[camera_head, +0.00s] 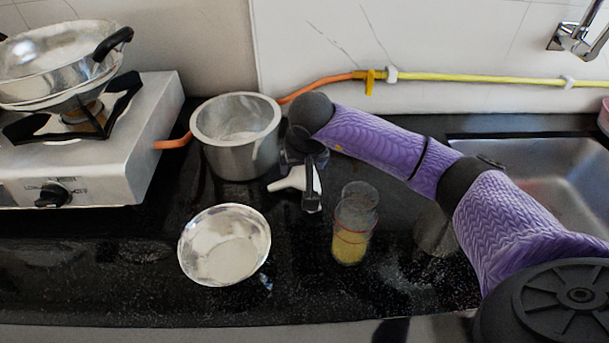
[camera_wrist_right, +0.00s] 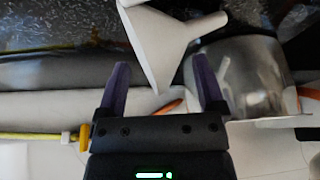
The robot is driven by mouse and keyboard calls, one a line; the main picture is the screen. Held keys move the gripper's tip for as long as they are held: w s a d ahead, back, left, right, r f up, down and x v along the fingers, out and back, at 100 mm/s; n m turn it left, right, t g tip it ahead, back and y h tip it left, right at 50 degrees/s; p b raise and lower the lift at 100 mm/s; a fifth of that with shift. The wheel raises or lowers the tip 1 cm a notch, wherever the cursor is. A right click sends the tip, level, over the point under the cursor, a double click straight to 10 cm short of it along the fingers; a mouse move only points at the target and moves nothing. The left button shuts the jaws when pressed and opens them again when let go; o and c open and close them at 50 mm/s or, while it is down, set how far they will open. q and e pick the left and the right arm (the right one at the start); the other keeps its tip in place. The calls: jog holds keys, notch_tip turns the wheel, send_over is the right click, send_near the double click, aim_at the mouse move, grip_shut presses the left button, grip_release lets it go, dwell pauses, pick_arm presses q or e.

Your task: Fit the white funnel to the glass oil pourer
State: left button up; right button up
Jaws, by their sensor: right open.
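The white funnel (camera_head: 288,184) lies on the black counter in front of the steel pot, partly hidden by my right gripper (camera_head: 312,192). The gripper is open; I cannot tell whether a finger touches the funnel. The glass oil pourer (camera_head: 351,246), clear with yellow oil in its lower part, stands upright to the right of the gripper. My left gripper is not in view.
A steel pot (camera_head: 236,156) stands behind the funnel, and a shallow metal bowl (camera_head: 224,245) sits at front left. A gas stove (camera_head: 75,178) with pans is at far left. A sink (camera_head: 545,175) is at right. The counter's front strip is mostly clear.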

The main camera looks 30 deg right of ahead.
jog(key=shift+s+r, duration=0.1)
jog(key=shift+s, duration=0.1)
jog(key=shift+s+a+r, duration=0.15)
jog(key=shift+a, duration=0.05)
jog(key=shift+c, duration=2.3)
jog(key=c, duration=0.5)
grip_shut()
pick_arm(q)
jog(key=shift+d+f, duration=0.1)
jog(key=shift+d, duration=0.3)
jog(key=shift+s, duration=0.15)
